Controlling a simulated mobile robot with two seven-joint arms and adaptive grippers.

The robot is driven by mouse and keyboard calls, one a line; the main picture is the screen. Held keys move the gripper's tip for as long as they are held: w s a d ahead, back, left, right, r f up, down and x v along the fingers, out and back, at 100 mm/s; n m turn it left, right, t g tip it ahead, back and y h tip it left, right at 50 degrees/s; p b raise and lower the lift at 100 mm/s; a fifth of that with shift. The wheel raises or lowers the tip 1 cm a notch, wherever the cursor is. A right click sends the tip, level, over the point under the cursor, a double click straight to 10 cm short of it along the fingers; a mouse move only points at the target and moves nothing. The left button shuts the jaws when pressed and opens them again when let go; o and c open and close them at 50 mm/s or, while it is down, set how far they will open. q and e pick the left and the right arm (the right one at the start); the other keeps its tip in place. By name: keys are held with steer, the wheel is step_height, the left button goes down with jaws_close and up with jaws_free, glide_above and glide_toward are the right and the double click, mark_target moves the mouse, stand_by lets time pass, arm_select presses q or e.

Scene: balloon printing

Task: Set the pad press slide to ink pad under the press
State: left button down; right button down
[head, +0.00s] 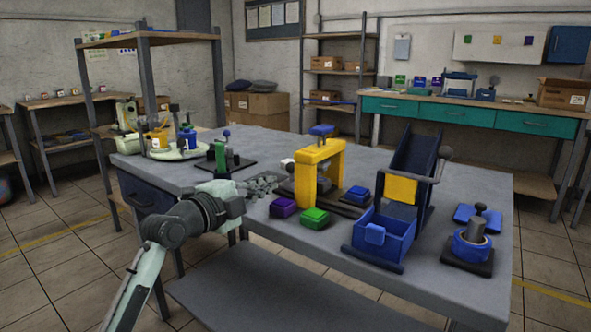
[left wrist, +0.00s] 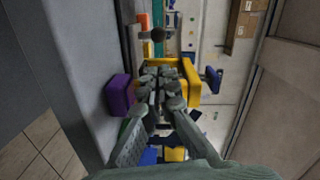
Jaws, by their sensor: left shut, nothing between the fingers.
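The pad press is a yellow arch (head: 334,158) with a blue top (head: 322,130) on the work table (head: 262,147); the arch also shows in the left wrist view (left wrist: 191,88). A dark base with a small blue block (head: 357,194) extends at its right foot. Which part of the slide is under the press is hard to tell. My left gripper (head: 264,186) is left of the press, over the table's front part. Its fingers (left wrist: 160,78) are shut and empty, pointing toward the arch, apparently apart from it. My right gripper is out of view.
A purple block (head: 283,207) and a green block (head: 314,218) lie near the front edge, close to my left gripper. A blue bin with a chute (head: 380,238) stands right of the press. A round blue fixture (head: 472,247) stands farther right. A green-posted stand (head: 220,157) is behind my gripper.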

mark_target(292, 173)
arm_select(q)
steer(key=shift+s+r, duration=0.1)
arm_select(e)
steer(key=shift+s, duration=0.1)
arm_select(q)
steer(key=x, duration=0.8)
steer(key=shift+w+d+p, duration=0.25)
steer(key=shift+w+p, duration=0.05)
steer(key=shift+p, duration=0.05)
steer(key=shift+w+d, duration=0.3)
steer(key=shift+w, duration=0.2)
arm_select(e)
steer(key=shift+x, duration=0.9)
arm_select(q)
steer(key=shift+w, duration=0.1)
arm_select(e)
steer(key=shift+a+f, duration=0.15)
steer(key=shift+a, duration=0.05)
